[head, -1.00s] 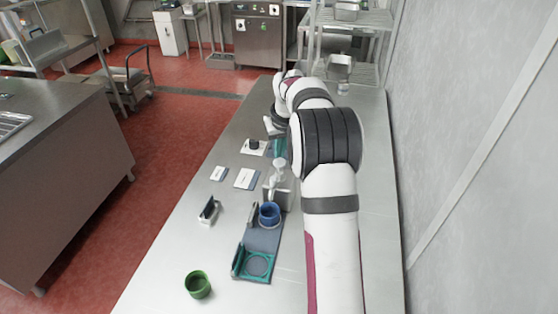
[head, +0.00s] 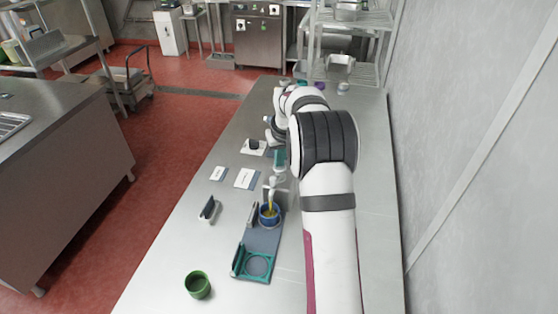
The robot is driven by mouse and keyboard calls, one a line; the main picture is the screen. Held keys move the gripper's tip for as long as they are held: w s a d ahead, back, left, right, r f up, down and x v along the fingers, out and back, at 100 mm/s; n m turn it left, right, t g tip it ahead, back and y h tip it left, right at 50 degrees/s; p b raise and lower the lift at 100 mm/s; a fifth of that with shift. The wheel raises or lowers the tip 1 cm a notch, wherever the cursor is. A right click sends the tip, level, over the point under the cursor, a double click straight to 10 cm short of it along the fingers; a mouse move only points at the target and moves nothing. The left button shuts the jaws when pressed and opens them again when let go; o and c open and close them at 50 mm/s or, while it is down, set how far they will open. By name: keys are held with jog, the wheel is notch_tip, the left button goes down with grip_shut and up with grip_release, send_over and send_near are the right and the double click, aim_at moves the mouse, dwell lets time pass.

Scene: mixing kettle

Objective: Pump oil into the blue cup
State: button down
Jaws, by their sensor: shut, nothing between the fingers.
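The blue cup (head: 269,221) stands upright in the far part of the long grey-blue holder, and yellow oil shows in its mouth. The pump (head: 272,189) is just behind the cup, with its spout above the cup's opening. A thin yellow stream shows below the spout. My gripper (head: 279,174) is small in the head view and partly hidden by my arm. It is shut and empty, pointing down onto the pump's top. The pump's body is mostly hidden behind the cup and my arm.
A green cup (head: 197,285) stands near the front left. The holder's near end has an empty green ring (head: 256,265). A dark upright stand (head: 208,210) and white cards (head: 246,179) are to the left.

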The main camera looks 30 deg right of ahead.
jog(key=shift+r, duration=1.65)
notch_tip(320, 180, up, 5)
